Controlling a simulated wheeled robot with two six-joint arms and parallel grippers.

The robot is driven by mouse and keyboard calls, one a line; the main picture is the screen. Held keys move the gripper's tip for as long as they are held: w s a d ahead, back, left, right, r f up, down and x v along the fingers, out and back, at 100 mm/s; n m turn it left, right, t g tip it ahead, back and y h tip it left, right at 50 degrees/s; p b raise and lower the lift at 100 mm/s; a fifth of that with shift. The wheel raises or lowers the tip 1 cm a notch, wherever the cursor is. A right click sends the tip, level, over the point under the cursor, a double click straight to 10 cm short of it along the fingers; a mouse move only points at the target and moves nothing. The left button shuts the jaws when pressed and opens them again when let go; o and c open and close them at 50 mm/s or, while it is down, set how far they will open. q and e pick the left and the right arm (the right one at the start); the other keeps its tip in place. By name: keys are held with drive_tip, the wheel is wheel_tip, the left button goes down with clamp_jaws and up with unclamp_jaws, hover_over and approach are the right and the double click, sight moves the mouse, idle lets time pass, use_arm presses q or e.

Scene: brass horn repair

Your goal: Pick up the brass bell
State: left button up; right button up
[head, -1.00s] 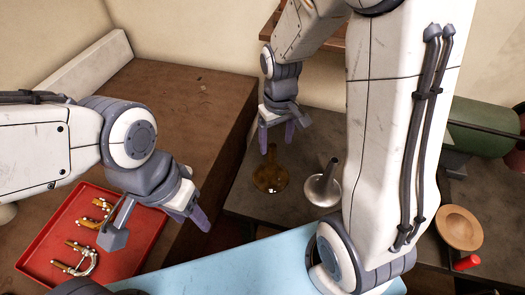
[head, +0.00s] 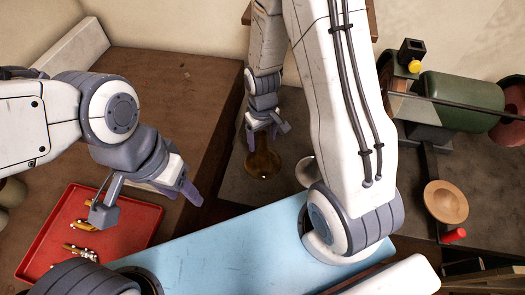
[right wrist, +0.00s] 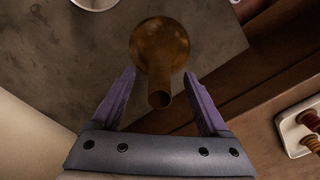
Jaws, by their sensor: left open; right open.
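The brass bell (head: 263,163) stands flare down on the dark bench, its narrow tube pointing up. In the right wrist view the brass bell (right wrist: 160,45) shows its tube end between my open fingers, with the flare beyond the tips. My right gripper (head: 266,128) is open above the bell and hides its upper tube in the head view. In the right wrist view my right gripper (right wrist: 158,78) shows a gap on both sides of the tube. My left gripper (head: 150,205) is open and empty over the red tray.
The red tray (head: 40,237) holds brass tube parts.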

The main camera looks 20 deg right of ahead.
drive_tip(key=shift+f, duration=0.65)
clamp_jaws()
idle(0.9)
